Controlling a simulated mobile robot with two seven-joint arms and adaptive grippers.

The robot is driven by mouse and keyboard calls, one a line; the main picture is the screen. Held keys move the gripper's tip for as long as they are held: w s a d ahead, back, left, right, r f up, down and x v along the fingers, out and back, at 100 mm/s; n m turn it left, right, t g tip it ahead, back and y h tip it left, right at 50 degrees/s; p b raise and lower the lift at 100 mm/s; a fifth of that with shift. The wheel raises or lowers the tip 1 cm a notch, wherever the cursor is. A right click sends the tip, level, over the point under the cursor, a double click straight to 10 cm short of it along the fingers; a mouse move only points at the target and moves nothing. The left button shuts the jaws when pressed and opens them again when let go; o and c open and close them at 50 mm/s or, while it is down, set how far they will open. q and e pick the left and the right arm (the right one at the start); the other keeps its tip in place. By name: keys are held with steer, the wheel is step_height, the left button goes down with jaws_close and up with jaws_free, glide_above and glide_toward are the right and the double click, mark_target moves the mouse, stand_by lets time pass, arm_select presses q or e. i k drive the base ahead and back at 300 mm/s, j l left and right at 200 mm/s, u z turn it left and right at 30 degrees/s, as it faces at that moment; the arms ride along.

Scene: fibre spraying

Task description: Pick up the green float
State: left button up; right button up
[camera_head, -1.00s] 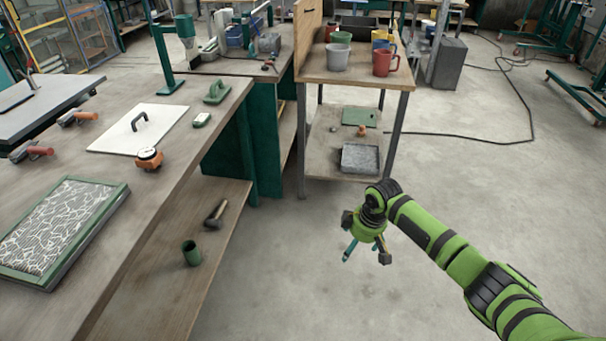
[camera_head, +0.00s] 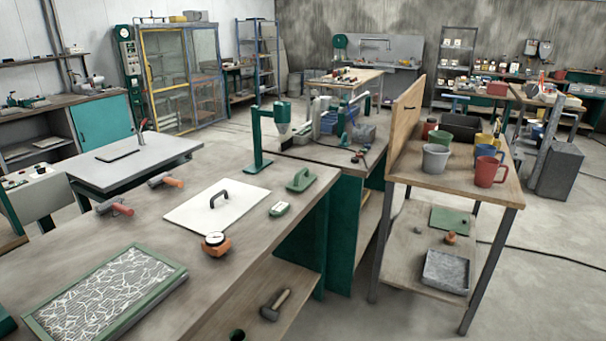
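The green float (camera_head: 301,180), a small flat block with a raised handle, lies on the wooden workbench (camera_head: 185,247) near its far right edge. It is to the right of a white board with a dark handle (camera_head: 219,205) and stands apart from it. Neither of my grippers shows in the head view now.
On the bench are a small green-and-white tool (camera_head: 280,209), an orange round gauge (camera_head: 215,243), two rollers (camera_head: 115,207) (camera_head: 165,180) and a green-framed fibre panel (camera_head: 104,298). A green press stand (camera_head: 258,140) rises behind.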

mark_target(302, 179)
steer(key=i+l, duration=0.3)
steer(key=i, duration=0.2)
steer(key=i+l+u, duration=0.15)
steer(key=i+l, duration=0.15)
steer(key=i, duration=0.2)
steer(key=i+l, duration=0.35)
steer(key=i, duration=0.15)
steer(key=u, duration=0.05)
